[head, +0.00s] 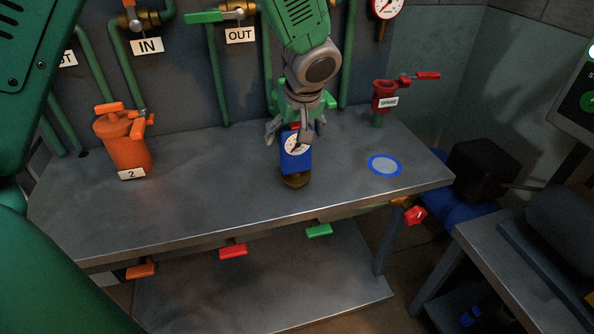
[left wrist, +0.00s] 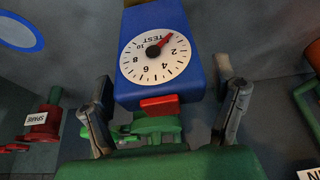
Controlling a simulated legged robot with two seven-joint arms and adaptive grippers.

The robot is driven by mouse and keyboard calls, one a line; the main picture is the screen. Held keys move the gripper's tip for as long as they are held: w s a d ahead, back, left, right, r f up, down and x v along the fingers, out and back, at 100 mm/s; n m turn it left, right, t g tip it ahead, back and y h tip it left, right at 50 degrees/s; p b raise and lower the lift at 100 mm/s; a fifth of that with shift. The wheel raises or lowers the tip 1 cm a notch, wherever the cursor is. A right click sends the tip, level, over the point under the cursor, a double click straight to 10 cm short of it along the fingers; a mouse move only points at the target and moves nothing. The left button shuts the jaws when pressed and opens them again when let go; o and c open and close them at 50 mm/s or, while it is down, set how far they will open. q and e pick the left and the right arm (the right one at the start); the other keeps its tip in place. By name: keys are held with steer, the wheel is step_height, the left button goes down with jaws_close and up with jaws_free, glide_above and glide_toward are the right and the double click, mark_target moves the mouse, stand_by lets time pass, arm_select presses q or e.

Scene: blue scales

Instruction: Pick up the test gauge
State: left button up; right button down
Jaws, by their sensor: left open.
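The test gauge (head: 295,158) is a blue block with a white dial, a red needle, a red top piece and a brass-coloured base. It stands upright on the grey bench (head: 225,182). My left gripper (head: 294,132) is open at the gauge's upper part, coming from behind and above. In the left wrist view the gauge (left wrist: 196,25) appears upside down, its "TEST" dial facing the camera. The gripper's two fingers (left wrist: 165,108) are on either side of its top end, with visible gaps. My right gripper is not in view.
An orange canister (head: 124,145) labelled 2 stands at the bench's left. A blue-rimmed disc (head: 385,165) lies right of the gauge. A red "SPARE" fitting (head: 386,97) with a red handle stands at the back right. Pipes and valves line the back wall. Coloured handles sit under the bench's front edge.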

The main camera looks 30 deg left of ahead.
arm_select(q)
steer(key=shift+a, duration=0.1)
steer(key=c, duration=1.7)
steer(key=shift+c, duration=0.4)
